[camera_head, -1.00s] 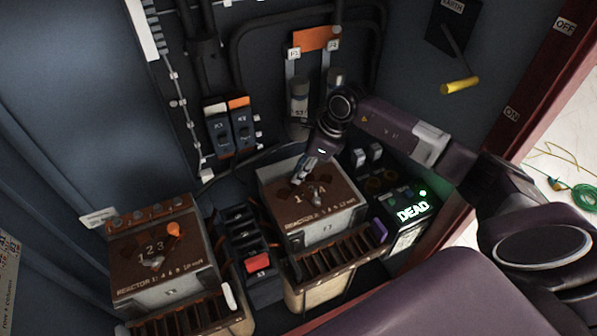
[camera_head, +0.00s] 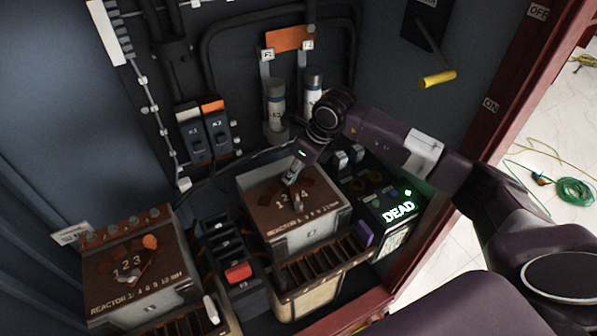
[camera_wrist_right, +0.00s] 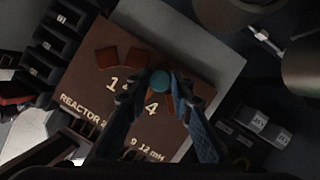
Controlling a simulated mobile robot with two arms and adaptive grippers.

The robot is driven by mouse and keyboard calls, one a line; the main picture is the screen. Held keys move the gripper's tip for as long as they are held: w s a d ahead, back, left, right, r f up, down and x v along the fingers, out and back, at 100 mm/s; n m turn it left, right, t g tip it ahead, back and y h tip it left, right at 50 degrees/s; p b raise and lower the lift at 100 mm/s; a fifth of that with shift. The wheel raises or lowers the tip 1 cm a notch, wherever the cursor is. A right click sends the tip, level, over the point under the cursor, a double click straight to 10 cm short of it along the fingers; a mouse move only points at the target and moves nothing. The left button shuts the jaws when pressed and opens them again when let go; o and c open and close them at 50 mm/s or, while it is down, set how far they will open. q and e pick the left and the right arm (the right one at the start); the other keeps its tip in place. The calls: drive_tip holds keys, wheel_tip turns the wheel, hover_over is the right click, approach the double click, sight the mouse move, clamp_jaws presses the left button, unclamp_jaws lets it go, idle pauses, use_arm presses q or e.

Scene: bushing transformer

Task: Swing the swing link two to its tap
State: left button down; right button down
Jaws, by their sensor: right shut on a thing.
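The reactor 2 block (camera_head: 308,236) has a brown top face with tap numbers and copper-coloured contact plates. It also shows in the right wrist view (camera_wrist_right: 95,75). Swing link two (camera_head: 298,202) is a small metal arm on that top, partly hidden by my right gripper (camera_head: 291,179). The wrist view shows my right gripper (camera_wrist_right: 160,100) shut on the link's round teal knob (camera_wrist_right: 160,82), close to the digit 4. Fingers and knob hide much of the link there, so I cannot tell which contact it touches. My left gripper is not in view.
The reactor 1 block (camera_head: 135,290) with an orange-knobbed link stands at the left. A black unit with a red block (camera_head: 238,271) sits between the reactors. The lit DEAD indicator (camera_head: 399,211) is right of reactor 2. Fuse cylinders (camera_head: 275,105) stand behind.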

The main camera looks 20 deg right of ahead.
drive_tip(key=shift+w+r, duration=0.1)
drive_tip(key=shift+r, duration=0.05)
drive_tip(key=c, duration=1.7)
unclamp_jaws()
drive_tip(key=v, duration=1.2)
